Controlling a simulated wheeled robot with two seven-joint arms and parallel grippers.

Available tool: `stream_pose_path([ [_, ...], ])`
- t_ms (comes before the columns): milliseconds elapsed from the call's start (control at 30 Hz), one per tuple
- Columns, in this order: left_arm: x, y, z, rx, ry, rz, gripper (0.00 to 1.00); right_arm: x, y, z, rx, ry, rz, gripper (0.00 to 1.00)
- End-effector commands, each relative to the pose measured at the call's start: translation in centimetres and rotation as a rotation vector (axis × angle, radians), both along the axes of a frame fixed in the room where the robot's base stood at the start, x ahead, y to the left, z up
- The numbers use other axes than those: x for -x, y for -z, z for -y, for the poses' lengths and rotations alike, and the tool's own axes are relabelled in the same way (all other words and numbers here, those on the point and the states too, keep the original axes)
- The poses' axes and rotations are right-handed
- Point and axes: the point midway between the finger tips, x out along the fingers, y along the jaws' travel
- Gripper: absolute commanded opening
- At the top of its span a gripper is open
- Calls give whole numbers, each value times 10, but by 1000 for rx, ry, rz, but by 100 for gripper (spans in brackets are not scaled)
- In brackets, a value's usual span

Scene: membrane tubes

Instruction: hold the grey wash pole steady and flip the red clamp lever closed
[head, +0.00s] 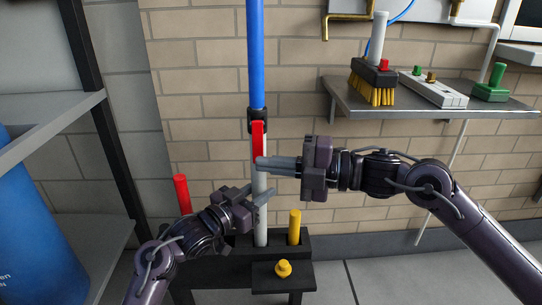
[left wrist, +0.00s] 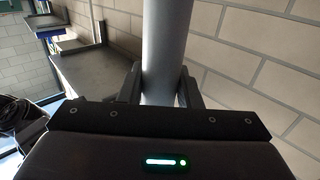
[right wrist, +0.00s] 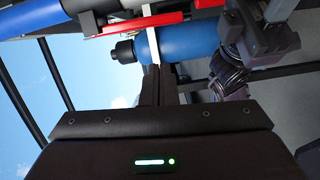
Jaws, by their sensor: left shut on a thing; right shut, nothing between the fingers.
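The wash pole stands upright, with a blue upper section (head: 256,55) and a pale grey lower section (head: 261,222). A black clamp (head: 257,115) joins them, and its red lever (head: 258,138) hangs down in front of the pole. I cannot tell whether the lever lies flush. My left gripper (head: 262,196) is shut on the grey section below the lever; the left wrist view shows the pole (left wrist: 166,45) between its fingers. My right gripper (head: 262,163) is shut and empty, its fingertips at the lever's lower end. Contact with the lever is unclear.
The pole's foot is at a black rack (head: 325,247) with a red tube (head: 182,192) and a yellow tube (head: 294,228). A wall shelf (head: 430,118) at right holds a brush (head: 372,82).

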Motion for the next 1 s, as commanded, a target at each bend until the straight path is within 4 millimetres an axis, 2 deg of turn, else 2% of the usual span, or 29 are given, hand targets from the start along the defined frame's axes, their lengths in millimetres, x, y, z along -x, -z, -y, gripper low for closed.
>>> stream_pose_path([
  [33,0,0,0,0,0,0,0,9,2,4,4,3,0,0],
  [200,0,0,0,0,0,0,0,17,2,47,5,6,-3,0],
  [400,0,0,0,0,0,0,0,26,1,81,3,4,-2,0],
  [600,0,0,0,0,0,0,0,30,0,96,2,0,-1,0],
  [867,0,0,0,0,0,0,0,30,-1,97,1,0,-1,0],
  [900,0,0,0,0,0,0,34,30,-1,97,1,0,0,0],
  [1000,0,0,0,0,0,0,47,30,-1,97,1,0,0,0],
])
